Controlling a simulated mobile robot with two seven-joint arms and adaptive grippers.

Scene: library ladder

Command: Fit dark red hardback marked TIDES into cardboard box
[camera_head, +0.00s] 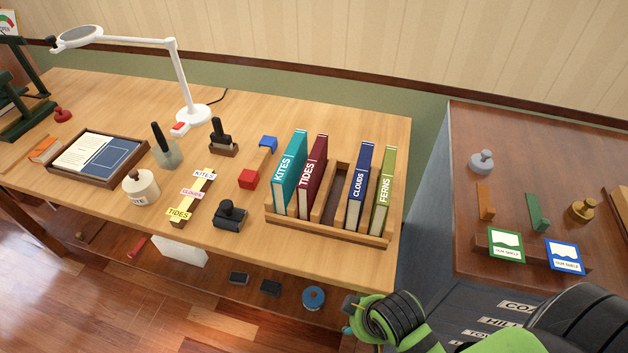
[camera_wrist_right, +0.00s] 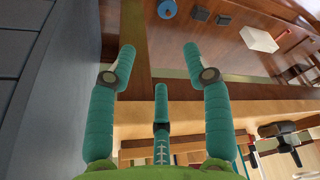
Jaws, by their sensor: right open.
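The dark red hardback marked TIDES (camera_head: 313,176) stands upright in a wooden rack (camera_head: 330,232) on the table. It is between the teal KITES book (camera_head: 290,172) and an empty slot. No cardboard box can be made out in either view. My right gripper (camera_head: 352,314) is low in front of the table's front right corner, apart from the rack and its books. In the right wrist view my right gripper (camera_wrist_right: 160,72) has its teal fingers spread and nothing between them. My left gripper is not in view.
CLOUDS (camera_head: 360,186) and FERNS (camera_head: 384,190) stand at the rack's right. A lamp (camera_head: 193,115) stands behind. A gap separates the table from the dark cabinet (camera_head: 545,165).

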